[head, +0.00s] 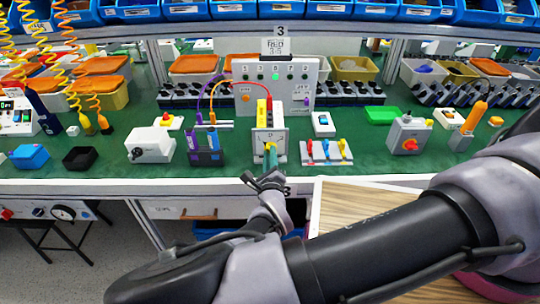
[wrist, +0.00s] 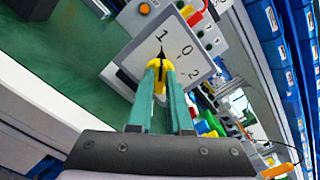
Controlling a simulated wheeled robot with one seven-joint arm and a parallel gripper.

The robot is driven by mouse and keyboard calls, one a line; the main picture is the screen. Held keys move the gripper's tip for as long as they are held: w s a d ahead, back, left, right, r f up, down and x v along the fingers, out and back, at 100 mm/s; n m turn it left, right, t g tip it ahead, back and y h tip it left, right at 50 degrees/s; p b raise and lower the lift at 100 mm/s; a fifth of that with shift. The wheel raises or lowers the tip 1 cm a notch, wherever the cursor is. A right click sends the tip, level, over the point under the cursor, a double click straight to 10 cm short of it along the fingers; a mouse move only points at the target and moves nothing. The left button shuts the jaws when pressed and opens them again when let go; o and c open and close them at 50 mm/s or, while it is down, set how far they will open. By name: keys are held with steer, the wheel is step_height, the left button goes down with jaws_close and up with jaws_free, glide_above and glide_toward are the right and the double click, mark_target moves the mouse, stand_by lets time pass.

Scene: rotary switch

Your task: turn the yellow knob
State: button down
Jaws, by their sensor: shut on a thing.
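The yellow knob (wrist: 157,64) sits on the light front plate (wrist: 190,75) of a switch box, which is marked 1, 0 and 2. The knob's dark pointer appears to be toward the 1. My gripper (wrist: 160,72) has its teal fingers shut on the knob, one on each side, hiding part of it. In the head view the switch box (head: 262,137) stands near the table's front edge, and my gripper (head: 270,154) reaches it from the front. The knob is mostly hidden there by the fingers.
A plate with small coloured levers (head: 326,152) is to the right. Red and yellow leads run above the box. A white box with a black knob (head: 150,146) stands farther left.

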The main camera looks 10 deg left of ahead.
stand_by(0.4)
steer(key=c, duration=0.8)
jaws_free()
steer(key=shift+c, duration=0.2)
steer(key=shift+s, duration=0.15)
